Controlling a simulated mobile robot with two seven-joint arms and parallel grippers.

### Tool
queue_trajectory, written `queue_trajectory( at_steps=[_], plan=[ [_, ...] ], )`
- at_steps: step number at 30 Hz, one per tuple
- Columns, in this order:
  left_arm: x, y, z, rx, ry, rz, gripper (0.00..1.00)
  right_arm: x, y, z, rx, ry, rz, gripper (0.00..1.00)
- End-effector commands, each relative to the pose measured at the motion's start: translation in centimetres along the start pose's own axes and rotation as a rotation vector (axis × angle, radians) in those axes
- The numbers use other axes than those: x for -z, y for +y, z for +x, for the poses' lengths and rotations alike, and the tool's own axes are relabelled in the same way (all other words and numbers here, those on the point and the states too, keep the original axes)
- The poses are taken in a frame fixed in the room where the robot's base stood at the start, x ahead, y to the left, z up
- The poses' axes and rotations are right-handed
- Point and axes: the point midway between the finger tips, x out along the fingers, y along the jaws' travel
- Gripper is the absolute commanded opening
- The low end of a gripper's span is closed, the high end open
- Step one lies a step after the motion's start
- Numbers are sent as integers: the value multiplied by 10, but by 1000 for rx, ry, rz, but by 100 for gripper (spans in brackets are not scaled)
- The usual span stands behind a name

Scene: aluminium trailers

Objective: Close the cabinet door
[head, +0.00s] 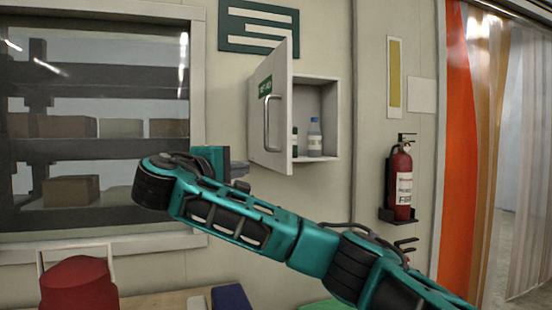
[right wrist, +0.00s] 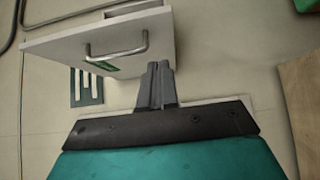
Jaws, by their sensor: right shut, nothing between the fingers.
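A white wall cabinet (head: 329,118) hangs in the middle of the head view, with bottles (head: 314,136) standing inside. Its door (head: 283,105) is hinged on the left and stands wide open, toward me. The door has a metal bar handle (head: 267,123) and a green label. In the right wrist view the door (right wrist: 160,48) and its handle (right wrist: 118,50) show at the upper left. My right gripper (head: 240,172) is shut and empty, just left of and below the door's lower edge. Its fingers (right wrist: 157,80) also show shut in the right wrist view. My left gripper is not in view.
A window (head: 100,228) with shelves and boxes behind it is at the left. A fire extinguisher (head: 402,185) hangs on the wall at the right. A red chair (head: 78,285) and a table (head: 165,301) stand below.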

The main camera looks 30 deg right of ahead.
Motion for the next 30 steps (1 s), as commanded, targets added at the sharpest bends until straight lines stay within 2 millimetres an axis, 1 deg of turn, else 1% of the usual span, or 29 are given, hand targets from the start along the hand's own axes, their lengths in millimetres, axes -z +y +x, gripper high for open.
queue_trajectory(
  at_steps=[2, 6, 8, 12, 14, 15, 21, 30],
  plan=[
    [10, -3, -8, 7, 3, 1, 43, -2, 6, 10, -1, -8, -2, 0],
    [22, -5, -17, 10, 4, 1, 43, -2, 6, 29, 0, -8, -2, 0],
    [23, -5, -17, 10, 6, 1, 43, -3, 2, 42, 3, -11, -1, 0],
    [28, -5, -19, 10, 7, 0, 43, -3, 1, 72, 4, -10, 0, 0],
    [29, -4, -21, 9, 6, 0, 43, -3, 0, 83, 5, -9, 0, 0],
    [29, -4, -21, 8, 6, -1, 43, -9, 0, 87, 3, -7, 1, 0],
    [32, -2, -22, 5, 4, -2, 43, -25, 0, 102, 2, -5, 1, 0],
    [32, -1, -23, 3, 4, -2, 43, -30, -2, 106, 3, -2, 1, 0]
  ],
)
